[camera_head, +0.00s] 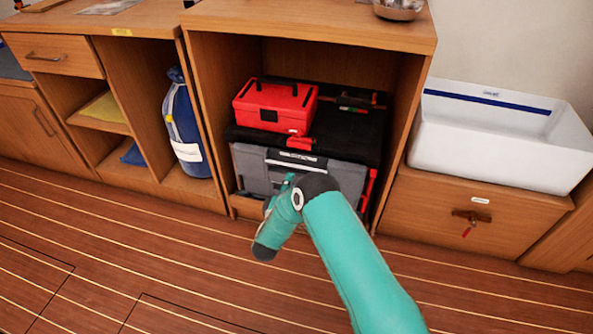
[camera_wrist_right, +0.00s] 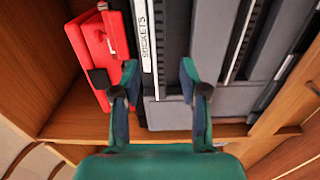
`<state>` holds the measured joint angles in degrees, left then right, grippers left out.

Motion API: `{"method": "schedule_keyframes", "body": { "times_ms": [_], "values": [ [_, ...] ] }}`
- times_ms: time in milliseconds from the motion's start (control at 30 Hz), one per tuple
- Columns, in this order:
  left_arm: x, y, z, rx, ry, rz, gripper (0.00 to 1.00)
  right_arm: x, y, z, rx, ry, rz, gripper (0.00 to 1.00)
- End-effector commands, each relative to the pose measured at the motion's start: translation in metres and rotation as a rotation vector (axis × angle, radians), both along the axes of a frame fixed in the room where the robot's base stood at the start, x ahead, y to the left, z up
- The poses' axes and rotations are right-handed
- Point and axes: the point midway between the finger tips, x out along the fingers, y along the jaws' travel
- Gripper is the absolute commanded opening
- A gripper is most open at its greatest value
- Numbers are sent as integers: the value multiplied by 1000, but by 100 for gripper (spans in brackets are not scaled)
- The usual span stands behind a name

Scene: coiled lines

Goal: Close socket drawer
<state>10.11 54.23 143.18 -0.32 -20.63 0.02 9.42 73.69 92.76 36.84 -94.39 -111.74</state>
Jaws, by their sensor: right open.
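A grey tool chest (camera_head: 250,168) with a black top (camera_head: 340,142) stands in the open middle cabinet bay. In the right wrist view its grey fronts (camera_wrist_right: 172,113) appear turned on their side, with a white strip labelled "SOCKETS" (camera_wrist_right: 146,40). How far the socket drawer stands out is hard to tell. My right gripper (camera_wrist_right: 162,92) is open and empty, its two fingers apart in front of the chest's grey front. In the head view my right arm (camera_head: 350,250) hides the chest's lower middle and most of the gripper. My left gripper is not in view.
A red box (camera_head: 275,104) sits on the chest and also shows in the right wrist view (camera_wrist_right: 98,45). Wooden bay walls (camera_head: 400,130) flank the chest. A blue bag (camera_head: 184,130) stands left; a white bin (camera_head: 490,140) is right. The striped floor in front is clear.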

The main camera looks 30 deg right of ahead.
Motion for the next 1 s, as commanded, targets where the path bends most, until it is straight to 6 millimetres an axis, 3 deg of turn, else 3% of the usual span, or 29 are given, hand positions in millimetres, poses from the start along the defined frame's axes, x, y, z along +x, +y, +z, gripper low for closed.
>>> {"method": "schedule_keyframes", "body": {
  "times_ms": [100,333,800,833,1000],
  "values": [
    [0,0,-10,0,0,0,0,17,-22,-2,-1,-3,-4,44],
    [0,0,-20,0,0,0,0,41,-49,-2,1,-2,-2,44],
    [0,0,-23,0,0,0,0,51,-60,0,1,1,1,44],
    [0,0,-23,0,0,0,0,51,-60,0,1,1,1,42],
    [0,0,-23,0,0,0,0,51,-60,0,1,1,0,14]
  ]
}}
